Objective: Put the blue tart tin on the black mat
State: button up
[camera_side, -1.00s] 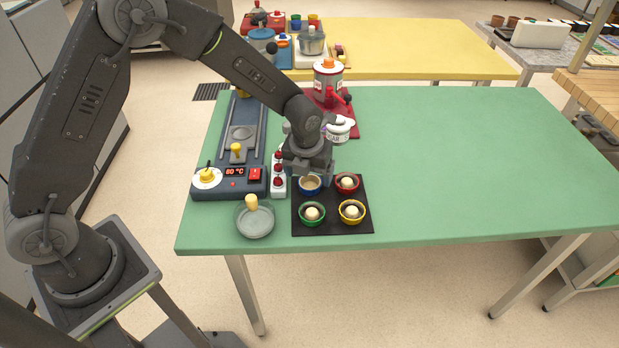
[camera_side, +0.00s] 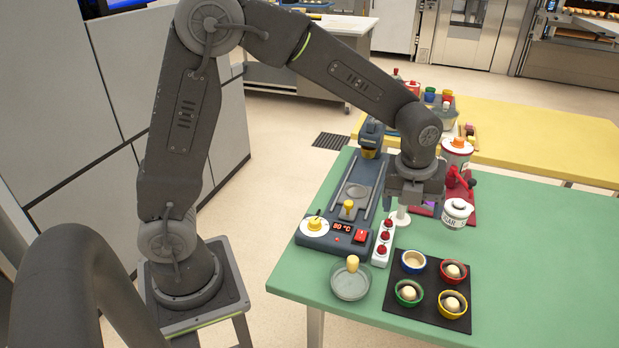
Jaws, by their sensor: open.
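The blue tart tin (camera_side: 413,262) sits upright on the black mat (camera_side: 431,284), in its back-left corner. Its inside looks pale tan. The mat also bears a red tin (camera_side: 453,271), a green tin (camera_side: 409,293) and a yellow tin (camera_side: 452,304), each with a pale ball in it. My gripper (camera_side: 414,205) is above and behind the blue tin, clear of it and empty. Its jaws are open, though the fingertips are hard to make out.
A glass dish (camera_side: 350,282) with a yellow knob and a white strip with red knobs (camera_side: 383,242) stand left of the mat. A heated unit reading 80 °C (camera_side: 337,234) is behind them. A white labelled jar (camera_side: 457,212) is close right of my gripper. Green table (camera_side: 545,260) is clear at right.

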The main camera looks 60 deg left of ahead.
jog(key=s+a+r+n+t, duration=0.1)
jog(key=s+r+n, duration=0.4)
jog(key=s+n, duration=0.5)
jog(key=s+a+r+n+t, duration=0.2)
jog(key=s+n, duration=0.9)
jog(key=n, duration=0.6)
notch_tip(320, 180, up, 3)
jog(key=shift+s+a+f, duration=0.1)
jog(key=shift+s+a, duration=0.15)
jog(key=shift+a, duration=0.5)
